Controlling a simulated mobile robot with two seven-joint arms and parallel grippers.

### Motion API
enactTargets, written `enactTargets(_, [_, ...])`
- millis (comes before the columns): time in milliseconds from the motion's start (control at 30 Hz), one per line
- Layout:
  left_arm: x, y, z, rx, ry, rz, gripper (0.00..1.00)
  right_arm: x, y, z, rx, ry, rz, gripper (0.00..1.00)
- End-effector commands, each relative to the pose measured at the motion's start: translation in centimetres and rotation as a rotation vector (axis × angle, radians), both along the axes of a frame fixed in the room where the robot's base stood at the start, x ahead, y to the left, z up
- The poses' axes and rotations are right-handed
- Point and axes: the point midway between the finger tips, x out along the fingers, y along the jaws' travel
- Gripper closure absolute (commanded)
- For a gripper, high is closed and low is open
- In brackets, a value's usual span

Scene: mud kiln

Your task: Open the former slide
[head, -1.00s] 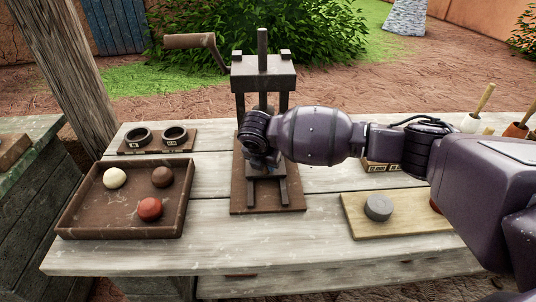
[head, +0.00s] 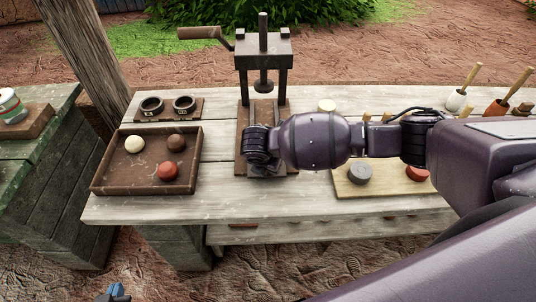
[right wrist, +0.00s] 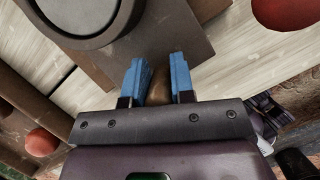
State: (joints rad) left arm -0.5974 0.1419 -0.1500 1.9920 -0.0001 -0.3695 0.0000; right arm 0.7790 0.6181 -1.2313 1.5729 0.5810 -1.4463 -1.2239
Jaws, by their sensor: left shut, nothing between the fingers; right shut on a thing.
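The press (head: 263,48) stands at the table's middle, with its brown base (head: 242,118) running toward me. My right arm lies across the base's front end and hides the slide's front and the right gripper in the head view. In the right wrist view, my right gripper (right wrist: 159,80) has its blue fingers shut on a brown knob (right wrist: 158,93). The former slide's flat plate (right wrist: 170,38) is in front of the fingers, with a dark round former (right wrist: 75,18) at upper left. My left gripper (head: 116,292) is shut and empty, low at the bottom edge, clear of the table.
A brown tray (head: 98,184) with three balls is left of the press. Two dark rings (head: 152,106) lie behind it. A light board (head: 345,184) with a grey disc (head: 360,173) and a red one is on the right. Small pots with tools stand at the back right.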

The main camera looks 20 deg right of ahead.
Motion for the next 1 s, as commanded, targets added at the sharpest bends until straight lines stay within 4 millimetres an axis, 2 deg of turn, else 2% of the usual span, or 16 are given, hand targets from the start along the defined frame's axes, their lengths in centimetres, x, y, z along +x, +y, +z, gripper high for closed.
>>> enactTargets(400, [0.0,0.0,0.0,0.001,0.002,0.000,1.00,-0.3,0.1,-0.3,0.002,0.004,0.000,1.00])
enactTargets(433, [0.0,0.0,0.0,0.001,0.002,0.000,1.00,-0.3,0.1,-0.3,0.002,0.004,0.000,0.72])
enactTargets(567, [-0.2,0.1,-0.1,0.000,0.005,0.000,1.00,-0.3,0.1,-0.2,0.001,0.003,0.000,0.53])
enactTargets(867, [-0.5,0.1,-0.2,0.001,0.011,0.002,1.00,-0.2,0.1,0.0,0.001,0.001,0.000,0.51])
enactTargets(1000, [-0.5,0.1,-0.1,0.001,0.010,0.002,1.00,-0.4,0.4,1.0,0.002,-0.001,0.002,0.51])
